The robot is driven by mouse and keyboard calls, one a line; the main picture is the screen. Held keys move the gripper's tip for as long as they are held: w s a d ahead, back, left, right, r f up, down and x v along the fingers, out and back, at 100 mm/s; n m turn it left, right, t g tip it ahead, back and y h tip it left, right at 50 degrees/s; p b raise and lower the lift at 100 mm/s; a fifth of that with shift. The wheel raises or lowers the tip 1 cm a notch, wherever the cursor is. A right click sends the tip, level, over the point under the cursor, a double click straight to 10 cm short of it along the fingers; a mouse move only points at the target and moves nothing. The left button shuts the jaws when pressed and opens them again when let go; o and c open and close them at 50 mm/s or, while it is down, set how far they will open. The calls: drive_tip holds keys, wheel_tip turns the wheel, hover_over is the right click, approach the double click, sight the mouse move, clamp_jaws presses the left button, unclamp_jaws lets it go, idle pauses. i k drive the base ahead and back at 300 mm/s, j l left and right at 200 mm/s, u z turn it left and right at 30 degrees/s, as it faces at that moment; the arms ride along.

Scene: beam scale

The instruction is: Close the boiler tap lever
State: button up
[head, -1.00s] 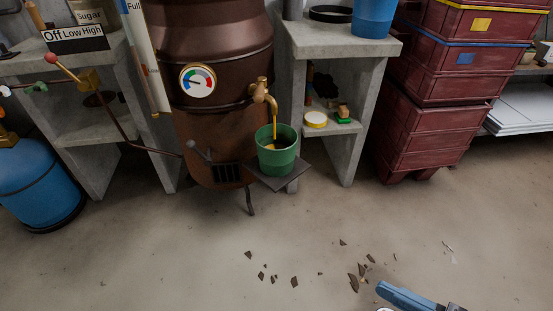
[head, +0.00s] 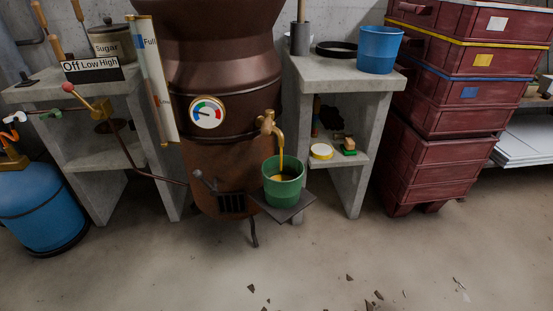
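The boiler (head: 205,165) is a large dark reddish-brown drum on thin legs, with a round dial gauge (head: 207,112) on its front. A brass tap (head: 268,125) sticks out from its right side. The lever on the tap is too small to tell its exact position. Amber liquid streams from the spout into a green bucket (head: 283,190), which stands on a dark plate (head: 291,213) below. Some amber liquid shows inside the bucket. My gripper is not in view.
A red-knobbed lever (head: 85,95) and an "Off Low High" sign (head: 92,70) are at left, above a blue gas cylinder (head: 42,205). A concrete shelf with a blue bucket (head: 379,50) and stacked red crates (head: 450,140) stand right. Dark shards (head: 372,300) lie on the otherwise open floor.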

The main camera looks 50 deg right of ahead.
sight(267, 126)
drive_tip(key=i+z, duration=0.8)
drive_tip(key=k+l, duration=0.05)
